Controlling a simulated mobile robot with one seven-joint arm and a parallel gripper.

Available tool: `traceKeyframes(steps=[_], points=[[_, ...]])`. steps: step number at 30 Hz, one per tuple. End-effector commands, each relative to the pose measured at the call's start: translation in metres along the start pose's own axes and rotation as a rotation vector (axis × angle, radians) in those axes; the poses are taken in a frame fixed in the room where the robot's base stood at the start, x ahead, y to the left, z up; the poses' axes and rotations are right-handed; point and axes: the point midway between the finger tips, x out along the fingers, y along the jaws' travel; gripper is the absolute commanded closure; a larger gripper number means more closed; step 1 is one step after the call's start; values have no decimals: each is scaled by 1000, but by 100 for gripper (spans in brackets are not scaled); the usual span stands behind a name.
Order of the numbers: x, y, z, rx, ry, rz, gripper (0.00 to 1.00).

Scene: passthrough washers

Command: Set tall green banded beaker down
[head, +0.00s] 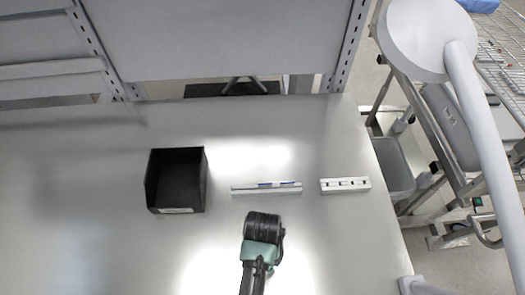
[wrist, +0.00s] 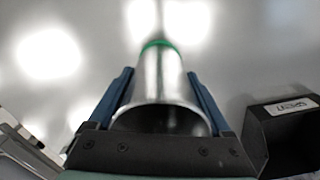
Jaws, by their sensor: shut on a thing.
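My gripper (head: 262,228) is over the table, in the lower middle of the head view, and it hides the beaker there. In the wrist view, my gripper (wrist: 160,74) has its two blue fingers on either side of a shiny metal beaker (wrist: 159,88) and is shut on it. The beaker has a green band near its far end, and its wide open rim faces the wrist camera. I cannot tell whether its far end touches the table.
A black open bin (head: 178,181) stands left of my gripper on the grey table (head: 90,230). A narrow tray with a pen (head: 266,187) and a white slotted block (head: 345,185) lie beyond and to the right. The table's left side is clear.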

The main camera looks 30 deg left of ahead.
Motion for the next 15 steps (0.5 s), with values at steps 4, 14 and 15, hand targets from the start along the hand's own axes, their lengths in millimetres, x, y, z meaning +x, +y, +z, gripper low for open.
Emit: traceKeyframes(steps=[4, 14, 15], points=[[0, 0, -1, 0, 1, 0, 83], [3, 0, 0, 1, 0, 0, 0], [3, 0, 0, 1, 0, 0, 0]])
